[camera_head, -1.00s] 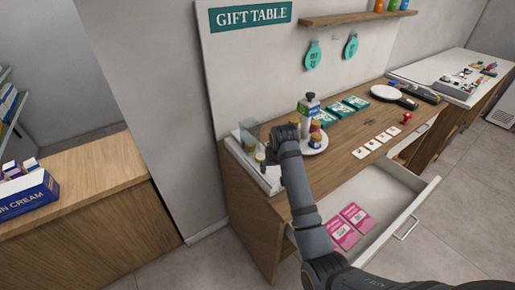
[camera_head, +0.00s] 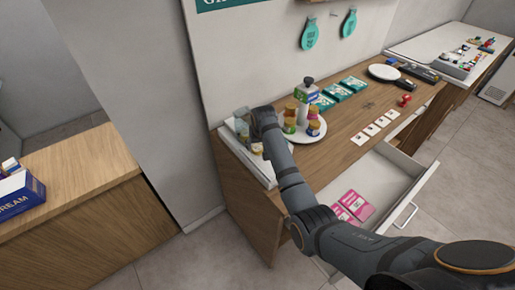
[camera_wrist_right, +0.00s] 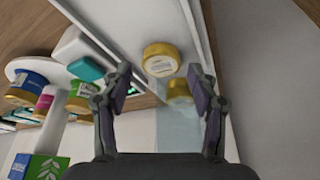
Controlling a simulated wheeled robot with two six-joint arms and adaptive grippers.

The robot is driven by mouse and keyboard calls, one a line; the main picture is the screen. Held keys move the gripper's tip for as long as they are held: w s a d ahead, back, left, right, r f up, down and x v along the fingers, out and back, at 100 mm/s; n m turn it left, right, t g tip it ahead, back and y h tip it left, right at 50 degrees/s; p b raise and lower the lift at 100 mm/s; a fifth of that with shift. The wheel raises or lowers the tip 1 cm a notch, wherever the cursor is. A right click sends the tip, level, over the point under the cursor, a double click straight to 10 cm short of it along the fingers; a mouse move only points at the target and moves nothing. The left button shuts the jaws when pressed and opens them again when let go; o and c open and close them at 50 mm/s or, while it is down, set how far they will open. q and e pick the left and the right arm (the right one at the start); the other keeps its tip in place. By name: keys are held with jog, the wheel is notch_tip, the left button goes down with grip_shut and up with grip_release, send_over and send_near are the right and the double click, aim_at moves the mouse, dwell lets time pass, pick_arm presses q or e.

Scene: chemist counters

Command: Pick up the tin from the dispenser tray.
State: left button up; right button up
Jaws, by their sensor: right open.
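A round tin with a gold lid (camera_wrist_right: 161,59) stands in the white dispenser tray (camera_wrist_right: 100,40), ahead of my right gripper (camera_wrist_right: 159,74). The gripper is open and its fingers are to either side of the tin's line, with nothing held. A second gold round shape (camera_wrist_right: 179,90) shows between the fingers behind a clear panel; I cannot tell whether it is another tin or a reflection. In the head view the white tray (camera_head: 236,146) is at the left end of the gift table, and my right gripper (camera_head: 252,135) is over it, partly hiding its contents. My left gripper is out of view.
A white plate (camera_head: 318,138) with several bottles and jars stands just right of the tray. Teal packets (camera_head: 337,92) and white cards (camera_head: 370,129) lie further right. An open drawer (camera_head: 385,185) with pink packets juts out in front.

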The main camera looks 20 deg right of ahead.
aim_at(258, 149)
jog(key=x, duration=0.3)
jog(key=shift+a, duration=0.1)
jog(key=shift+w, duration=0.1)
jog(key=c, duration=0.8)
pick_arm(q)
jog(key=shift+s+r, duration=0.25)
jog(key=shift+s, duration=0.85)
pick_arm(e)
jog(key=shift+c, duration=0.2)
